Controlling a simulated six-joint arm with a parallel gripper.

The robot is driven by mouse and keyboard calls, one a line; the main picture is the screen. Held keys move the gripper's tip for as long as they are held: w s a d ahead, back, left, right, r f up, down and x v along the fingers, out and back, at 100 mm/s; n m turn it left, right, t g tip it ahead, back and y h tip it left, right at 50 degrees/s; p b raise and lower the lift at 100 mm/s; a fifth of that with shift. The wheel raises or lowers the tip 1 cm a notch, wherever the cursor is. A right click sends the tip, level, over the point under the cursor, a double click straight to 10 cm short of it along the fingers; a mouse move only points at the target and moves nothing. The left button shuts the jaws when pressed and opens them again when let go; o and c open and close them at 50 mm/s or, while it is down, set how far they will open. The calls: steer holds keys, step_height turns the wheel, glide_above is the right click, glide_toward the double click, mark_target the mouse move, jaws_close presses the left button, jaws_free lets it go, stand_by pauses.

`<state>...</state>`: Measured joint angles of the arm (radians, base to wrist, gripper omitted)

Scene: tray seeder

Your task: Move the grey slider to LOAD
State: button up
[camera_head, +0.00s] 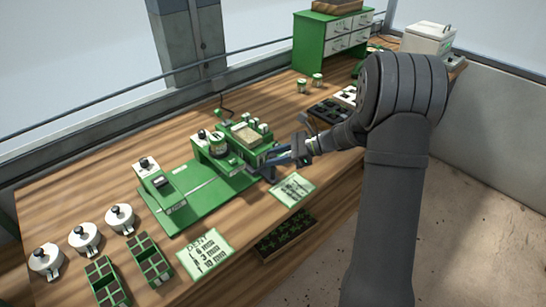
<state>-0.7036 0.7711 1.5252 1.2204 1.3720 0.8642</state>
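The green tray seeder (207,203) stands on the wooden bench, with a flat bed and a hopper block (246,136) at its right end. My gripper (272,156) reaches in from the right, its blue fingers at the right side of the hopper block. The fingers look close to the block, but I cannot tell whether they touch it. A small grey part (268,173) shows just below the fingertips; I cannot tell whether it is the grey slider. The LOAD marking is too small to read. Whether the fingers are open or shut is unclear.
White lidded pots (85,238) and green cell trays (149,260) stand at the left front. A sign card (206,254) and a smaller card (292,189) lie along the front edge. Dark trays (328,111) lie behind my gripper, and a green drawer cabinet (334,43) stands at the back.

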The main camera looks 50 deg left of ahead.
steer(key=shift+s+a+f, duration=0.2)
steer(key=shift+s+a, duration=0.1)
steer(key=shift+c, duration=0.2)
jaws_close()
steer(key=s, duration=2)
steer(key=shift+o, duration=0.2)
jaws_free()
